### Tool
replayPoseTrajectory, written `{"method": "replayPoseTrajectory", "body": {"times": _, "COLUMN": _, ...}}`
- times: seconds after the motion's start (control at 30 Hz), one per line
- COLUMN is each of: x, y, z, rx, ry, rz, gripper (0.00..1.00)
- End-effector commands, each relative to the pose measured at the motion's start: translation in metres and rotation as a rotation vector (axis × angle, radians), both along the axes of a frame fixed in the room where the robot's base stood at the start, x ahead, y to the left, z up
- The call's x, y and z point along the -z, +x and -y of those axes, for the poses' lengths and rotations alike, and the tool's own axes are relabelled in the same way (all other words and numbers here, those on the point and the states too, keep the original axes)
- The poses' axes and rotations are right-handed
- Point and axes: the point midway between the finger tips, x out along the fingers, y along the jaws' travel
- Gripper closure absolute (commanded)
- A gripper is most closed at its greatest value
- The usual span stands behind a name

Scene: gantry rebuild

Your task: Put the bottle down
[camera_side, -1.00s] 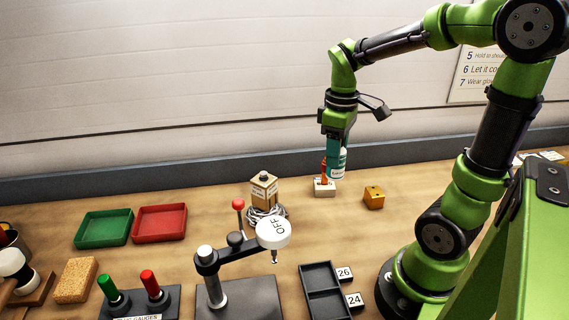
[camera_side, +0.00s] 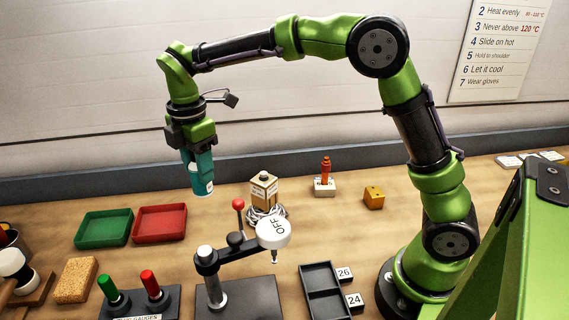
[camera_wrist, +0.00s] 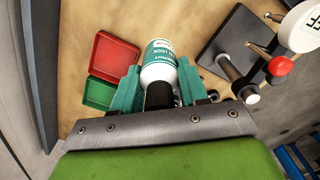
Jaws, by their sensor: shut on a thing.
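My gripper (camera_side: 196,158) has teal fingers and is shut on the bottle (camera_side: 205,187). The bottle is white with a teal label, and it hangs from the fingers, tilted slightly, with its base downward. It appears to be off the table (camera_side: 225,232), behind and to the right of the red tray (camera_side: 160,238). In the wrist view the bottle (camera_wrist: 160,62) lies between the two fingers, with its dark cap toward my gripper. The fingers hide much of it in the side view.
A green tray (camera_side: 104,229) stands left of the red one. A tan block with coiled cable (camera_side: 264,190), a red-knobbed lever (camera_side: 238,205) and a clamp stand with an OFF disc (camera_side: 274,233) stand to the right. An orange-handled item (camera_side: 325,180) and yellow block (camera_side: 374,197) are farther right.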

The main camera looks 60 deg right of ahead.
Motion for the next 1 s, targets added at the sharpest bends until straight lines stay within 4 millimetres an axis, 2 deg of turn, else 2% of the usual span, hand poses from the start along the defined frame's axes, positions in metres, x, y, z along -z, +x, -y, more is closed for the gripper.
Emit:
{"method": "replayPoseTrajectory", "body": {"times": 0.03, "x": 0.002, "y": 0.003, "z": -0.011, "rx": -0.039, "ry": 0.003, "rz": -0.001, "gripper": 0.88}}
{"method": "replayPoseTrajectory", "body": {"times": 0.17, "x": 0.005, "y": 0.007, "z": -0.032, "rx": -0.123, "ry": 0.01, "rz": -0.004, "gripper": 0.88}}
{"method": "replayPoseTrajectory", "body": {"times": 0.4, "x": 0.043, "y": 0.006, "z": -0.029, "rx": -0.114, "ry": 0.008, "rz": -0.006, "gripper": 0.88}}
{"method": "replayPoseTrajectory", "body": {"times": 0.57, "x": 0.062, "y": 0.006, "z": -0.029, "rx": -0.113, "ry": 0.008, "rz": -0.006, "gripper": 0.88}}
{"method": "replayPoseTrajectory", "body": {"times": 0.8, "x": 0.106, "y": 0.006, "z": -0.028, "rx": -0.112, "ry": 0.007, "rz": -0.005, "gripper": 0.88}}
{"method": "replayPoseTrajectory", "body": {"times": 1.0, "x": 0.126, "y": 0.006, "z": -0.028, "rx": -0.112, "ry": 0.008, "rz": -0.005, "gripper": 0.88}}
